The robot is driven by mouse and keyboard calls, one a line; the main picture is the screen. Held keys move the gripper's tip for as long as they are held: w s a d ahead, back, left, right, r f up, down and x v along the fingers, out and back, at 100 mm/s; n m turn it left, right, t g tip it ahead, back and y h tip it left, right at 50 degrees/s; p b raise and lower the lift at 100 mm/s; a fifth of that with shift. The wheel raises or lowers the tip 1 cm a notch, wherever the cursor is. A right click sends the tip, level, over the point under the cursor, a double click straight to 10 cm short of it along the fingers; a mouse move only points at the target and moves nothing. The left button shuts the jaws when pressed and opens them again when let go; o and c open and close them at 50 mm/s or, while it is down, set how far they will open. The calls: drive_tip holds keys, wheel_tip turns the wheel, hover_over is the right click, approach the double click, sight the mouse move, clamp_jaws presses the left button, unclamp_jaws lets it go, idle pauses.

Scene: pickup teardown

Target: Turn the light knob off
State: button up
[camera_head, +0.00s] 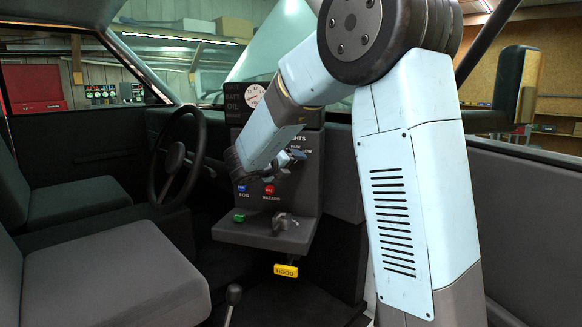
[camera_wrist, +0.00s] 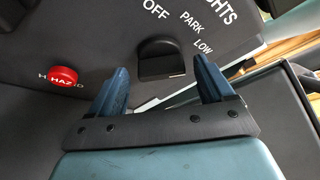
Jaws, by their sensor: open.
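The light knob (camera_wrist: 160,58) is a black half-round knob on the dark panel in the wrist view. The words OFF, PARK and LOW are printed around its upper right side, under the LIGHTS heading. My gripper (camera_wrist: 160,68) is open, with one blue finger to the left of the knob and one to its right. Gaps show between the fingers and the knob, and I cannot tell their depth. In the head view my gripper (camera_head: 290,160) is at the panel, and I cannot make out the knob there.
The red hazard button (camera_wrist: 63,77) is left of my left finger. In the head view a blue fog button (camera_head: 242,189), a green switch (camera_head: 239,217), a grey lever (camera_head: 285,222) and a yellow hood handle (camera_head: 286,270) are lower down. The steering wheel (camera_head: 202,158) is left.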

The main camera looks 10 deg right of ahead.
drive_tip(key=shift+w+d, duration=0.15)
drive_tip(key=shift+d, duration=0.05)
drive_tip(key=shift+c, duration=0.4)
drive_tip(key=c, duration=1)
drive_tip(key=shift+o, duration=0.2)
